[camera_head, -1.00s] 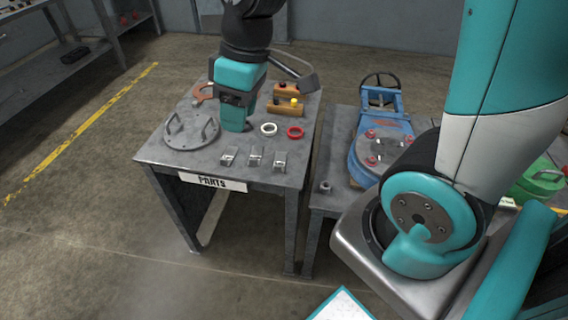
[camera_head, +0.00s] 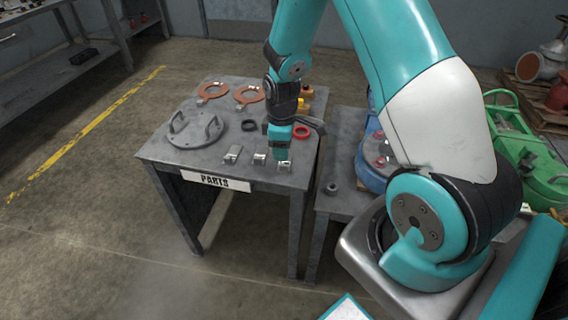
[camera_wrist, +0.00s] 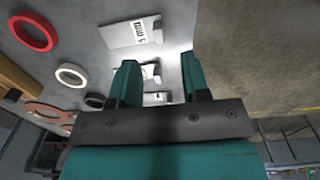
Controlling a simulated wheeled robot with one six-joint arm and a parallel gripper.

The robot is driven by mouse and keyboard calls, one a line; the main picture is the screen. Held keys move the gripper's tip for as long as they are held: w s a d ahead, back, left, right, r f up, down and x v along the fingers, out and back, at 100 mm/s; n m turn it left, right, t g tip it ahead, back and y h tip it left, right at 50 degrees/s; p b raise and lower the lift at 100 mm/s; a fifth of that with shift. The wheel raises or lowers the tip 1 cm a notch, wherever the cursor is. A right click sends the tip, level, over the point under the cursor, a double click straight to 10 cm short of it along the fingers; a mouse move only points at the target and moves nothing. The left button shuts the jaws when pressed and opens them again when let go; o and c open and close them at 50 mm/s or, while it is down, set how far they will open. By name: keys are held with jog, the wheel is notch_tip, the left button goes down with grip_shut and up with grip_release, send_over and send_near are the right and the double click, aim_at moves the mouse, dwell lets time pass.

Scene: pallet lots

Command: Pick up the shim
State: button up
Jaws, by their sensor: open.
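Three small grey metal shims lie along the front of the parts table (camera_head: 163,153): a left one (camera_head: 232,154), a middle one (camera_head: 259,158) and a right one (camera_head: 285,166). Which one the task means I cannot tell. My gripper (camera_head: 279,157) is low over the table near the middle and right shims. In the wrist view my gripper (camera_wrist: 158,63) is open and empty. The right shim (camera_wrist: 120,35), with a printed white label, lies beyond the fingertips. The middle shim (camera_wrist: 151,71) and left shim (camera_wrist: 157,98) show between the fingers, partly hidden.
A red ring (camera_head: 302,131), a black ring (camera_head: 249,126) and a white ring (camera_wrist: 72,75) lie behind the shims. A round plate with two handles (camera_head: 190,135) and copper rings (camera_head: 212,90) are farther left and back. A second table (camera_head: 340,200) stands close on the right.

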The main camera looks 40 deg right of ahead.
aim_at(282, 164)
jog(key=shift+w+f, duration=0.1)
jog(key=shift+f, duration=2.9)
grip_shut()
